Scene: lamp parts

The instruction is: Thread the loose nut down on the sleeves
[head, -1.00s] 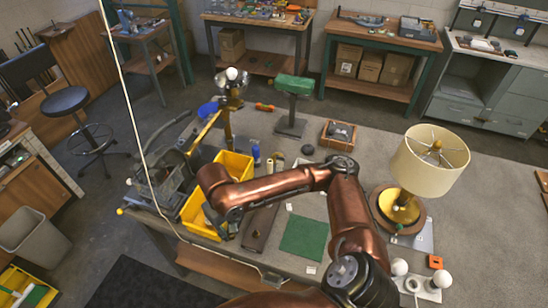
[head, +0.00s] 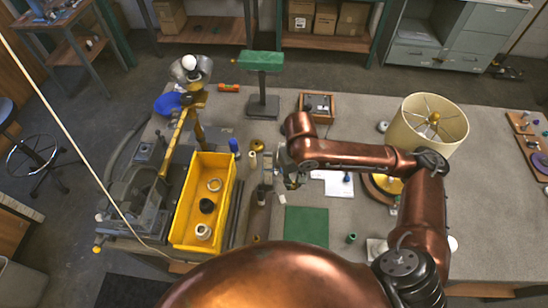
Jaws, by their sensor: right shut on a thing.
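My right arm reaches in from the right, and its gripper (head: 292,180) points down over the table, just right of the yellow bin. It is shut on a small part, mostly hidden by the fingers; I cannot tell which part. I cannot pick out the loose nut or the sleeves with certainty. The yellow bin (head: 234,185) holds a pale ring (head: 215,184), a black ring (head: 206,205) and a white ring (head: 203,231). A lamp with a cream shade (head: 415,135) stands at the right, its base partly behind my arm. My left gripper is not in view.
A green mat (head: 306,225) lies in front of the gripper. A small green cylinder (head: 351,238) stands beside it. A green-topped stand (head: 262,62) and a wooden box (head: 319,104) are behind. A dark vise-like tool (head: 130,190) is left of the bin.

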